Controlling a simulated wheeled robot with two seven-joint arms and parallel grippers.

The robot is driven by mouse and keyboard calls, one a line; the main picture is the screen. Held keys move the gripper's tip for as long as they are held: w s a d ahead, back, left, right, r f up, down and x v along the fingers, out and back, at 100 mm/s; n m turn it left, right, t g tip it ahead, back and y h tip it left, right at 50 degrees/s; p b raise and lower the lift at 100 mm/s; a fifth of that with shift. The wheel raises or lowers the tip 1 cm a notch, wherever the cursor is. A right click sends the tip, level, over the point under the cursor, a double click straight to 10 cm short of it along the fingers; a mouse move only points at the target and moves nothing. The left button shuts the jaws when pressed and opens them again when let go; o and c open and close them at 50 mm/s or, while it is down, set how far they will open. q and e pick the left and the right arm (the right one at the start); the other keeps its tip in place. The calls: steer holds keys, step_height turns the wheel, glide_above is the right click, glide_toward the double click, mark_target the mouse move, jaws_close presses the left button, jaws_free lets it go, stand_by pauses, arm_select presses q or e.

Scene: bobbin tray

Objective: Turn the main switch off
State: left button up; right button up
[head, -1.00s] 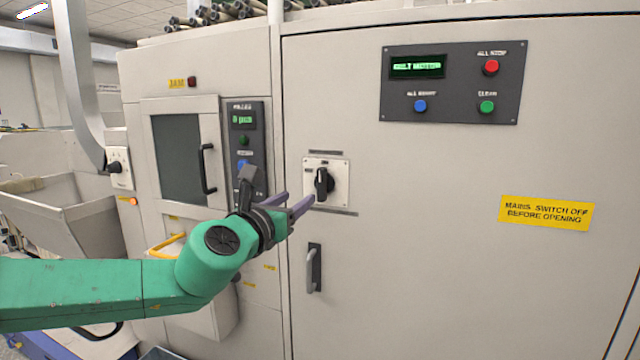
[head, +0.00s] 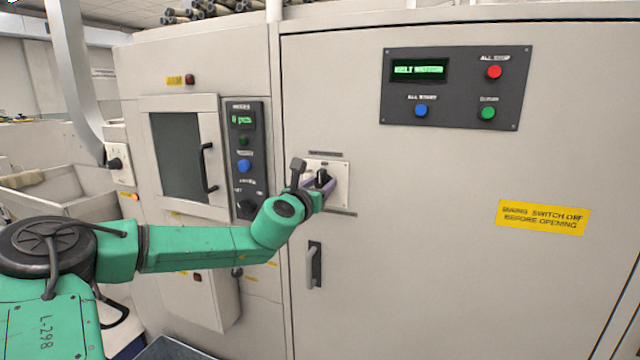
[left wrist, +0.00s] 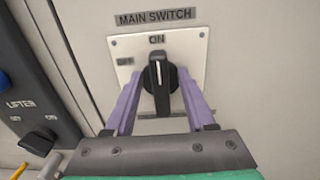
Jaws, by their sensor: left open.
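The main switch (head: 322,178) is a black rotary knob on a pale plate (head: 342,170) on the cabinet front. In the left wrist view the knob (left wrist: 159,75) stands upright, its white line pointing up at the "ON" mark, below a "MAIN SWITCH" label (left wrist: 155,17). My left gripper (head: 320,188) is at the switch. In the head view the gripper hides the knob's lower part. My right gripper is not in view.
A door handle (head: 314,265) sits below the switch. A dark button panel (head: 455,87) is at the upper right, above a yellow warning label (head: 542,217). Left of the switch are a narrow control strip (head: 244,160) and a windowed door (head: 180,155) with a handle.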

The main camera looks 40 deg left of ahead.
arm_select(q)
jaws_close()
steer(key=shift+n, duration=0.3)
steer(key=n, duration=0.3)
steer(key=shift+s+a, duration=0.1)
steer(key=n, duration=0.5)
steer(key=shift+a, duration=0.2)
steer(key=n, duration=0.2)
steer(key=n+p, duration=0.1)
steer(key=n, duration=0.2)
steer(key=shift+s+a+f+n, duration=0.1)
steer(key=shift+f+n, duration=0.05)
steer(key=shift+n, duration=0.15)
steer(key=shift+f+n, duration=0.15)
steer(key=shift+n, duration=0.8)
steer(key=shift+f+n, duration=0.1)
steer(key=shift+n, duration=0.85)
